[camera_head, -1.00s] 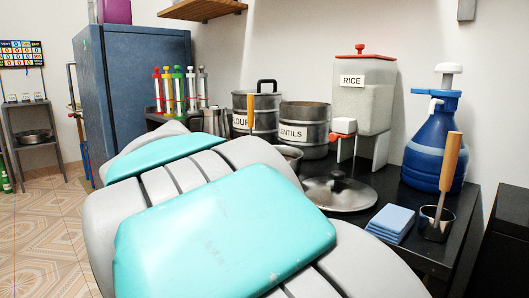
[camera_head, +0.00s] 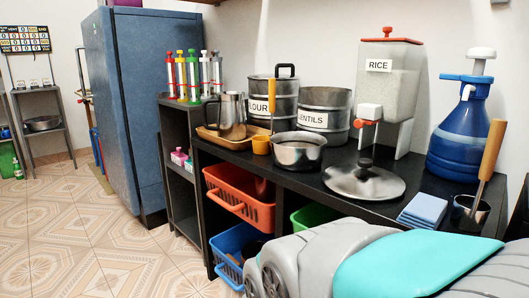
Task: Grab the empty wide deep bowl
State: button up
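A round metal bowl or pot (camera_head: 298,152) stands on the black counter, in front of the lentils canister. Its inside is only partly seen, so I cannot tell for sure that it is empty. Another wide metal bowl (camera_head: 42,124) sits on a grey shelf at the far left. Its inside is too small to make out. My grey and teal arm fills the lower right, in front of the counter. The fingers of my gripper do not show.
The black counter (camera_head: 320,190) also bears a metal lid (camera_head: 364,181), a rice dispenser (camera_head: 388,90), a blue pump jug (camera_head: 462,135), blue cloths (camera_head: 423,210) and a metal pitcher (camera_head: 231,115). Orange (camera_head: 240,200) and blue (camera_head: 230,249) baskets sit below.

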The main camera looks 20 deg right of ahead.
aim_at(291, 150)
jog(key=j+z, duration=0.4)
jog(key=i+j+z, duration=0.1)
jog(key=j+z, duration=0.55)
jog(key=z, duration=0.15)
jog(key=k+j+z, duration=0.1)
jog(key=j+z, duration=0.35)
jog(key=l, duration=0.1)
